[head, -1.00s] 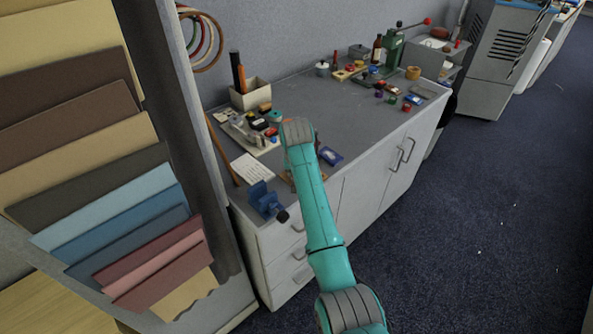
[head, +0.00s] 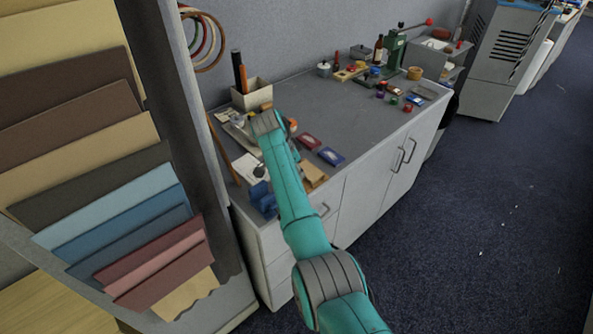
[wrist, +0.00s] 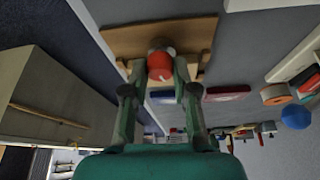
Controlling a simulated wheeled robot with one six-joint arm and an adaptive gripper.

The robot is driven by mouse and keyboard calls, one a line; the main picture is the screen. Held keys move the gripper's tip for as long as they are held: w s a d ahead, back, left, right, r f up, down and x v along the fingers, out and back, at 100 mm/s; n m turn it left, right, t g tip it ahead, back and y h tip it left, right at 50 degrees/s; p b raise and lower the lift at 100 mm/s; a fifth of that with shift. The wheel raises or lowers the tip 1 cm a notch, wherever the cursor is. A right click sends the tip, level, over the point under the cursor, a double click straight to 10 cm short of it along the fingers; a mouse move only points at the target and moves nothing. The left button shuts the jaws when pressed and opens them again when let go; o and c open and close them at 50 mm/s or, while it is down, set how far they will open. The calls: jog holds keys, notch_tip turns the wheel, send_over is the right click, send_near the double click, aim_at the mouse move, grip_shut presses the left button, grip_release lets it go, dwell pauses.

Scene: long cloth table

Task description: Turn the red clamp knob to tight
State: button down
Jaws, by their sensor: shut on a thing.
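The red clamp knob (wrist: 160,66) shows in the wrist view, with a pale mark on its face. It sits in front of a tan wooden piece (wrist: 118,37). My gripper (wrist: 160,76) has one finger on each side of the knob and is shut on it. In the head view the tan wooden piece (head: 313,175) lies near the table's front edge, partly behind my arm. The knob and my fingers are hidden there by my arm. I cannot tell the words or limits of the knob's scale.
A red box (head: 308,141) and a blue box (head: 331,156) lie close to the wooden piece. A blue vise (head: 262,198) stands at the table's front left corner. A pen holder (head: 252,96) stands at the back. The grey table top (head: 335,110) is clear in the middle.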

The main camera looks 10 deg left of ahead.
jog(key=shift+m+g+h, duration=0.3)
jog(key=shift+m+g, duration=0.3)
jog(key=shift+m, duration=1)
jog(key=c, duration=0.9)
grip_release()
jog(key=v, duration=1.2)
jog(key=shift+a, duration=0.1)
